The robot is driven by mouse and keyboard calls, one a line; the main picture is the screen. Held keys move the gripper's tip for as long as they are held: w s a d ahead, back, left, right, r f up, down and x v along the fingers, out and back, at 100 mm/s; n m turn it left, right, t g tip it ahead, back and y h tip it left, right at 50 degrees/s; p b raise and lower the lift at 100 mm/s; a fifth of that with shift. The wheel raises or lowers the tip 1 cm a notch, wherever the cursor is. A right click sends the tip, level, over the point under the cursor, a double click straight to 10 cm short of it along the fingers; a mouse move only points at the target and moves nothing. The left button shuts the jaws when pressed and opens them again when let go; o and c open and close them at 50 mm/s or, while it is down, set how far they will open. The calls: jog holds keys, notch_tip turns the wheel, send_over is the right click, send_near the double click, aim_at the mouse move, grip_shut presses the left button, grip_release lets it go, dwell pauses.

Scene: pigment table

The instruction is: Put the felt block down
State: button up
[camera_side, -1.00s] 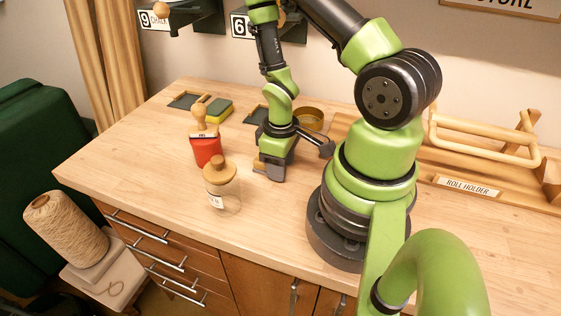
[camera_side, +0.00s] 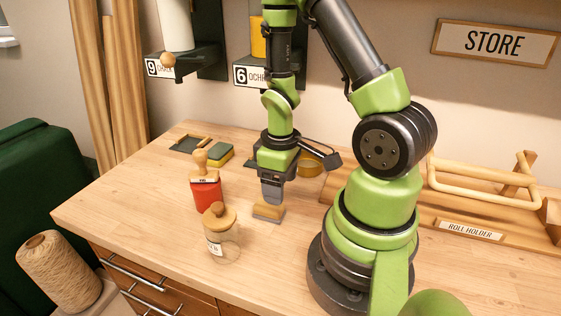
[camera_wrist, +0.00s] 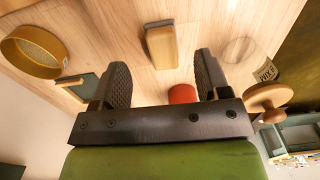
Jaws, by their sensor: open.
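The felt block (camera_side: 268,211), tan wood with a grey base, lies on the table below my gripper (camera_side: 271,198) in the side view. In the wrist view the felt block (camera_wrist: 161,45) shows past the fingertips, roughly centred between them. My gripper (camera_wrist: 161,70) is open, its two dark fingers spread well apart with nothing between them. The jaws point down and look to be just above the block. The side view does not show the exact gap.
A glass jar with a wooden lid (camera_side: 222,237) and a red pot (camera_side: 207,195) stand left of the block. The roll holder (camera_side: 470,230) is right. Table in front of the block is clear.

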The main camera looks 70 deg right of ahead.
jog(key=w+a+r+m+t, duration=0.1)
jog(key=a+r+t, duration=0.1)
jog(key=r, duration=0.6)
jog(key=w+a+r+m+t, duration=0.1)
jog(key=a+r+t, duration=0.15)
jog(key=r, duration=0.55)
jog(key=s+a+r+m+t+y, duration=0.2)
jog(key=s+a+r, duration=0.3)
jog(key=a+r, duration=0.1)
jog(key=shift+a+r+t, duration=0.35)
jog(key=shift+a+r, duration=0.05)
jog(key=shift+r, duration=0.45)
